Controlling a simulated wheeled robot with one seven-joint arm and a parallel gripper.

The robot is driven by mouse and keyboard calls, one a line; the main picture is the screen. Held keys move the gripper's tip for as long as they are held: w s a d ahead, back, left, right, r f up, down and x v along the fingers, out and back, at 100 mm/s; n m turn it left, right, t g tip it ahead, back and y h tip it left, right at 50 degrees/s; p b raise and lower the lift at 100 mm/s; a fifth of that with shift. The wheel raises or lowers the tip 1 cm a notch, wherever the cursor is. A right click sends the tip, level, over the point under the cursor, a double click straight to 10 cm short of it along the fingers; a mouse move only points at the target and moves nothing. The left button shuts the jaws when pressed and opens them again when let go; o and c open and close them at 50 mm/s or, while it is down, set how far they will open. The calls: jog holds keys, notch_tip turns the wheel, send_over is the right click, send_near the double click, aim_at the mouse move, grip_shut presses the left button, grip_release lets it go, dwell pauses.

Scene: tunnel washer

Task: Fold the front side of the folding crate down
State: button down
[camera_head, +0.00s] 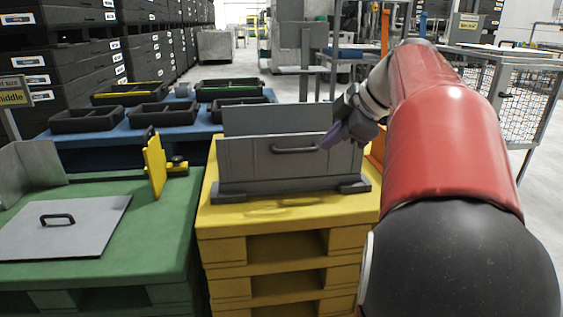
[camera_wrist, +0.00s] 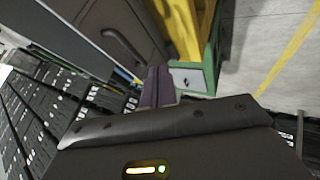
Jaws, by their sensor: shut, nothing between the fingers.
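The grey folding crate (camera_head: 290,162) stands on a yellow pallet stack. Its front side (camera_head: 250,165) is upright and carries a dark bar handle (camera_head: 295,149). The back panel (camera_head: 275,120) stands higher behind it. My gripper (camera_head: 328,140) is at the crate's upper right, close to the right end of the handle. Its purple fingers are shut and empty. In the wrist view my gripper (camera_wrist: 157,80) has its fingers together, with the crate panel (camera_wrist: 105,25) and its handle (camera_wrist: 125,45) at upper left. I cannot tell whether the fingers touch the crate.
The yellow pallet stack (camera_head: 280,219) bears the crate. At left, a green pallet (camera_head: 150,240) holds a flat grey panel with a handle (camera_head: 65,228) and an upright yellow piece (camera_head: 154,165). Black trays (camera_head: 85,120) sit on a blue surface behind. A wire cage (camera_head: 528,100) stands at right.

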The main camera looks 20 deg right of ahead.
jog(key=w+a+f, duration=0.1)
jog(key=w+f, duration=0.5)
jog(key=w, duration=0.3)
jog(key=shift+w+a+f, duration=0.2)
jog(key=shift+w+f, duration=0.15)
jog(key=shift+r+p, duration=0.1)
jog(key=shift+p, duration=0.2)
